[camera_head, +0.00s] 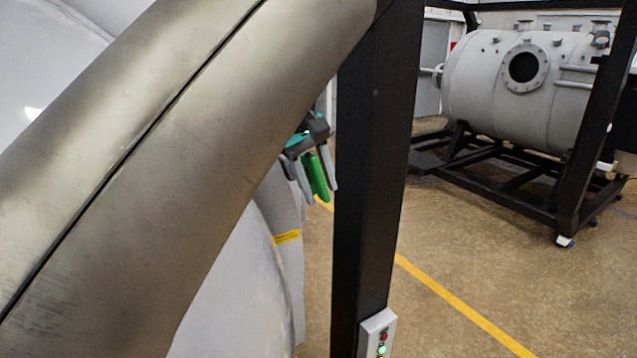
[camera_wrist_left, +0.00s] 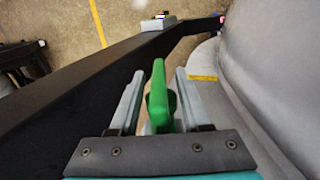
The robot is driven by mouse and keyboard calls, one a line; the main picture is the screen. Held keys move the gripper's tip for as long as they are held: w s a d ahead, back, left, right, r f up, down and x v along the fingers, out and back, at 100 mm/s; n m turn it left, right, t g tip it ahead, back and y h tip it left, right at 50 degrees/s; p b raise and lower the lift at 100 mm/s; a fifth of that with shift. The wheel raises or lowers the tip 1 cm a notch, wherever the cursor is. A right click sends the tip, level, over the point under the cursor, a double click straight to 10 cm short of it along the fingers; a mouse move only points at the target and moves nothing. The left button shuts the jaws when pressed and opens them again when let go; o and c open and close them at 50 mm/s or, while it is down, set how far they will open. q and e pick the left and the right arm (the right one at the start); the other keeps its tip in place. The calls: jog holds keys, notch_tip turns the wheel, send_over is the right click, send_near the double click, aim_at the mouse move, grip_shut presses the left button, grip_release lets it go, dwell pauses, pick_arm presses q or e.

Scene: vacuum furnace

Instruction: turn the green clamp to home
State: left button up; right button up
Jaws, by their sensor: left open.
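The green clamp (camera_head: 318,176) shows in the head view beyond the edge of the large metal rim, beside a black post. My left gripper (camera_head: 315,188) is there, with its grey fingers on either side of the clamp. In the left wrist view the green clamp (camera_wrist_left: 159,98) stands between the two open fingers of my left gripper (camera_wrist_left: 158,85). A gap shows between the clamp and each finger. The clamp's lower end is hidden behind the gripper's dark palm plate. My right gripper is in neither view.
The broad metal rim (camera_head: 150,170) fills the left of the head view. A black post (camera_head: 372,180) stands close to the gripper, with a button box (camera_head: 377,333) low on it. A grey vessel (camera_head: 530,90) on a black frame stands behind. Open floor lies at the right.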

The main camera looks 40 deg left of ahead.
pick_arm(q)
grip_shut()
dwell(0.4)
